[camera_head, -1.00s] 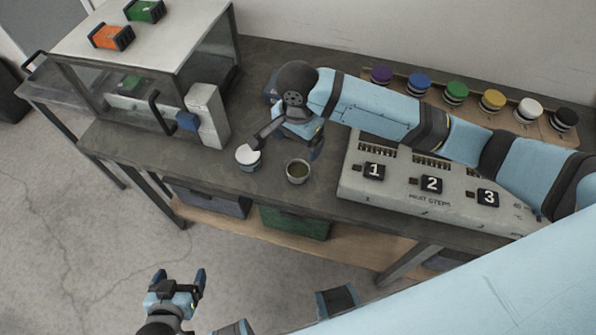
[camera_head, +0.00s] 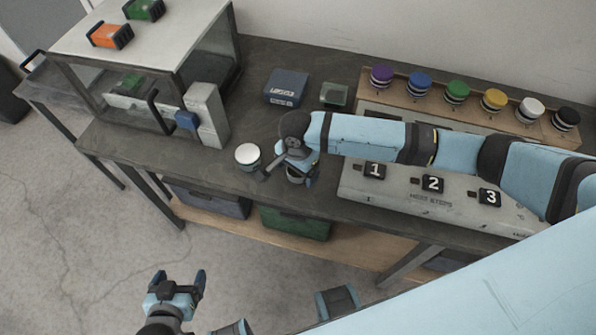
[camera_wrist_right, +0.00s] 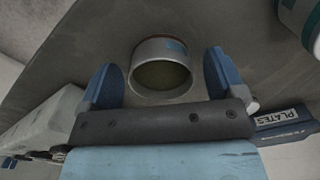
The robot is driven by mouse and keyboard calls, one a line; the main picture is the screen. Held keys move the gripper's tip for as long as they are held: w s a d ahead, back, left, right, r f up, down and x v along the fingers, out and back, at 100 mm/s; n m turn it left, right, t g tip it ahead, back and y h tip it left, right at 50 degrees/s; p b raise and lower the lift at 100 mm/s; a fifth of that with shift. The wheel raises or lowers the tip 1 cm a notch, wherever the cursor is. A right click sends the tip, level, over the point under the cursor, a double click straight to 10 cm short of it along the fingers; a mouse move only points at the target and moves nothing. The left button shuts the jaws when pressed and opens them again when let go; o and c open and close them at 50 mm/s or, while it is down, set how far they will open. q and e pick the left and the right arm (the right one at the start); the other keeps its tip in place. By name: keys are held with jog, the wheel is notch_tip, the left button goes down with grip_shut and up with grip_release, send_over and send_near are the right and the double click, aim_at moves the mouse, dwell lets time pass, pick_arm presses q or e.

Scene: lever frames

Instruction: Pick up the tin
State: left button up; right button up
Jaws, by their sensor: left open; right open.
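An open round tin (camera_wrist_right: 148,48) with a dark greenish inside shows in the right wrist view, between the two blue fingers of my right gripper (camera_wrist_right: 160,82). The fingers are spread, with gaps to the tin's sides. In the head view my right gripper (camera_head: 290,172) is over this tin (camera_head: 296,178) and hides much of it. A second tin with a white top (camera_head: 248,157) stands just left of the gripper. My left gripper (camera_head: 178,284) is open and empty, low in the view, in front of the bench.
A blue box (camera_head: 287,86) and a small green box (camera_head: 334,95) lie behind the arm. A numbered panel (camera_head: 408,194) is at right, with a rack of coloured knobbed pieces (camera_head: 487,112) behind. A glass-sided cabinet (camera_head: 209,62) with a handle stands left.

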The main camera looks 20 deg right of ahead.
jog(key=shift+f, duration=0.25)
jog(key=c, duration=1.1)
jog(key=shift+o, duration=0.2)
jog(key=shift+r, duration=0.1)
